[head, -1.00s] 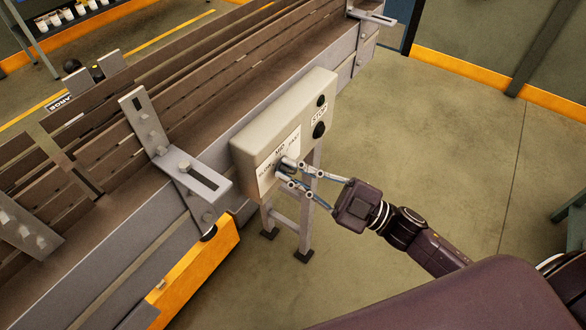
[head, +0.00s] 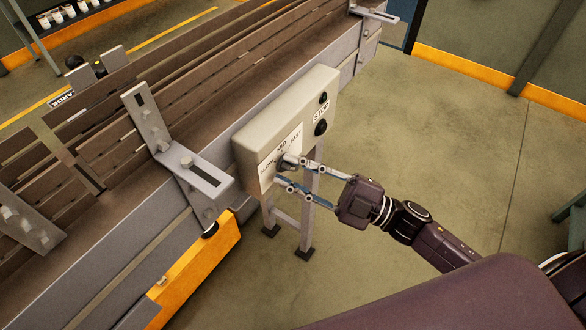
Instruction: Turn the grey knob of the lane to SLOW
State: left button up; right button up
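The grey knob (head: 287,163) sits on the white label of the control box, with SLOW at its left, MID above and FAST at its right. Its exact pointing is too small to tell. My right gripper (head: 289,171) comes in from the right at the box front. Its two fingers are spread, the upper tip close beside the knob and the lower tip below it. I cannot tell whether a finger touches the knob. My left gripper is not in view.
A metal bracket (head: 190,165) juts out left of the box.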

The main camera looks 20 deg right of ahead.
jog(key=shift+w+d, duration=0.15)
jog(key=shift+w, duration=0.1)
jog(key=v, duration=1.2)
jog(key=shift+s+f, duration=0.1)
